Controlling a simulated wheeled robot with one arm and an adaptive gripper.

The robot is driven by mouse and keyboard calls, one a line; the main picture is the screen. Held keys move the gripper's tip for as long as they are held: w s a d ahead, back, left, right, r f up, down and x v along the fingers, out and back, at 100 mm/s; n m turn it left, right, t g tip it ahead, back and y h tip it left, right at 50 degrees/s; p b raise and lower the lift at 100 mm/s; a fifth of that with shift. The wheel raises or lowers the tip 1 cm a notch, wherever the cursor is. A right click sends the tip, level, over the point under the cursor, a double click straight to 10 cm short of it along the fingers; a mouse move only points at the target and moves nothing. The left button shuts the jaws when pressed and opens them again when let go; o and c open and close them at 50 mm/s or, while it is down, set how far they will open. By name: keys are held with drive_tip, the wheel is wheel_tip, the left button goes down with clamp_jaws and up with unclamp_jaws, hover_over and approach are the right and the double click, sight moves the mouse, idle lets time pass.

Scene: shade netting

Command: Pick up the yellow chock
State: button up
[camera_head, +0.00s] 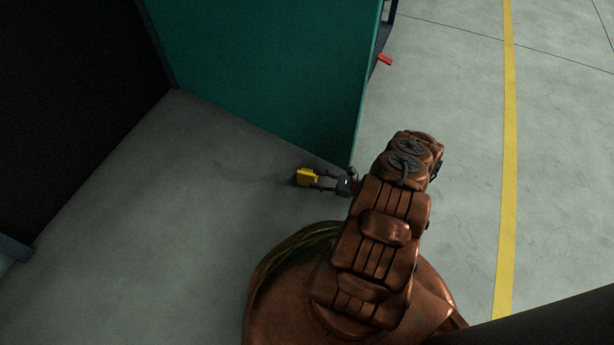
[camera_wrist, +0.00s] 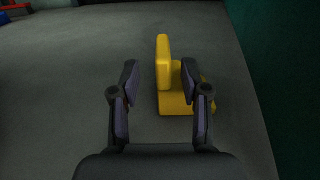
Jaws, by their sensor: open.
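The yellow chock (camera_head: 304,177) sits on the grey floor near the base of the green panel in the head view. In the wrist view the chock (camera_wrist: 164,62) shows an upright plate on a wider base. My gripper (camera_head: 315,178) is open and reaches toward the chock from the right in the head view. In the wrist view the fingertips of my gripper (camera_wrist: 158,70) stand apart, with the chock's upright plate between them. The right finger covers part of the chock's base. I cannot tell whether either finger touches the chock.
A green panel (camera_head: 270,70) stands close beside the chock, with a dark panel (camera_head: 75,100) at the left. A red object (camera_head: 385,59) lies beyond the green panel's edge. A yellow floor line (camera_head: 508,150) runs at the right. The floor left of the chock is clear.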

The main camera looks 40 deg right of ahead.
sight(306, 176)
drive_tip(key=shift+x, duration=2.3)
drive_tip(key=shift+w+d+f, duration=0.1)
drive_tip(key=shift+d+f, duration=0.05)
drive_tip(key=shift+c, duration=0.3)
clamp_jaws()
